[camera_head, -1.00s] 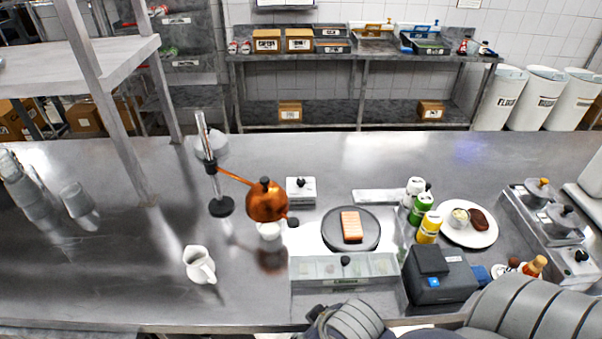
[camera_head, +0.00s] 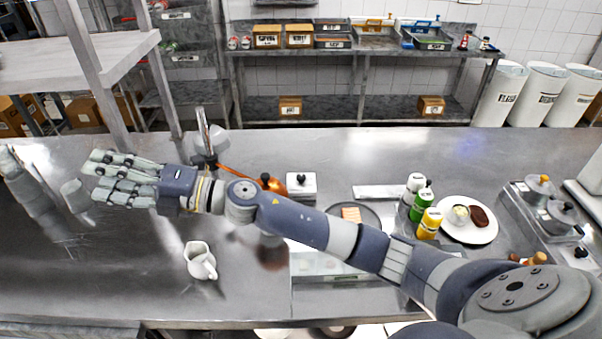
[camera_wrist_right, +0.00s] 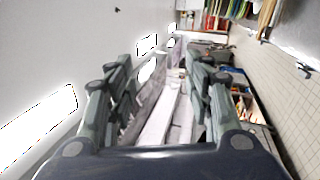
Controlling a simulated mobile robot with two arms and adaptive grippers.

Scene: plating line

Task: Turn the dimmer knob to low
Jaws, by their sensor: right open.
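A small white box with a black knob on top (camera_head: 301,185) stands on the steel counter, just behind my right forearm. It looks like the dimmer, but its marks are too small to read. The copper lamp (camera_head: 270,183) beside it is mostly hidden by my arm. My right gripper (camera_head: 97,177) reaches across to the far left of the counter, past the lamp's stand, well away from the white box. Its fingers are open and empty; they also show spread in the right wrist view (camera_wrist_right: 163,95).
A white pitcher (camera_head: 200,261) stands in front of my right wrist. A dark round plate (camera_head: 372,217), bottles (camera_head: 428,223) and a white plate of food (camera_head: 467,232) are on the right. The back middle of the counter is clear.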

